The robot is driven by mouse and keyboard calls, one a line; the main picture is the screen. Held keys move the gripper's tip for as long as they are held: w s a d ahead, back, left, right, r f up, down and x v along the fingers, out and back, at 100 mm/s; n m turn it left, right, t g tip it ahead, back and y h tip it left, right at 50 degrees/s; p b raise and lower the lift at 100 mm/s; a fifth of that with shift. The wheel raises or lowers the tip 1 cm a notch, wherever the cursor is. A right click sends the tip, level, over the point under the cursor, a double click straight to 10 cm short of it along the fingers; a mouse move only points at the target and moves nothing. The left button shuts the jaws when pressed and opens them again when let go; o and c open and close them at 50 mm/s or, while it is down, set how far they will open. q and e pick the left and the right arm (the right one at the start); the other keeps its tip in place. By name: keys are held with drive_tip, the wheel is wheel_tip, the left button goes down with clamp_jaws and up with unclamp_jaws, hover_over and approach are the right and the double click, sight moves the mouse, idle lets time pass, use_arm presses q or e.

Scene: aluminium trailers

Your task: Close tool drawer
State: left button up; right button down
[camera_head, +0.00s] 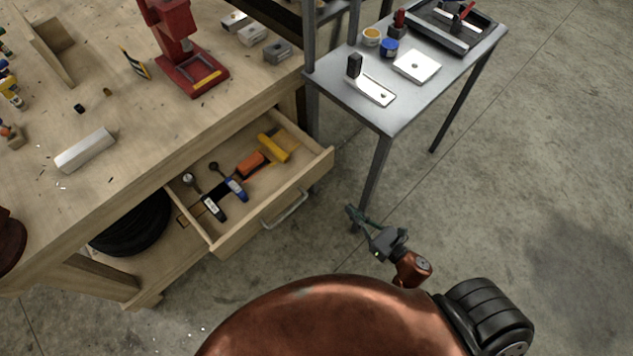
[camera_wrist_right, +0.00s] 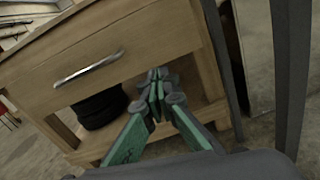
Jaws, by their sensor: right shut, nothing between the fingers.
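The tool drawer (camera_head: 270,207) stands pulled out from the wooden workbench in the head view, with several tools lying inside. Its metal handle (camera_head: 286,211) is on the front panel. The drawer front (camera_wrist_right: 150,45) and its handle (camera_wrist_right: 88,68) fill the upper left of the right wrist view. My right gripper (camera_head: 352,212) is to the right of the drawer in the head view, apart from it. In the right wrist view its green fingers (camera_wrist_right: 158,88) are shut together and empty, below and right of the handle. My left gripper is not in view.
A grey metal table (camera_head: 400,112) with small items stands right of the drawer, its front leg (camera_head: 375,180) close to my right gripper. Black tires (camera_head: 133,228) lie on the shelf below. The workbench top (camera_head: 120,110) holds a red press (camera_head: 185,60). Concrete floor is clear at right.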

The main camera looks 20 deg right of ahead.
drive_tip(key=r+n, duration=0.1)
drive_tip(key=n, duration=0.1)
approach(312, 177)
drive_tip(key=shift+y, duration=0.4)
drive_tip(key=x, duration=0.6)
drive_tip(key=shift+d+f+b, duration=0.15)
drive_tip(key=shift+d+b, duration=0.1)
drive_tip(key=shift+b, duration=0.15)
drive_tip(key=shift+w+a, duration=0.15)
drive_tip(key=shift+w, duration=0.35)
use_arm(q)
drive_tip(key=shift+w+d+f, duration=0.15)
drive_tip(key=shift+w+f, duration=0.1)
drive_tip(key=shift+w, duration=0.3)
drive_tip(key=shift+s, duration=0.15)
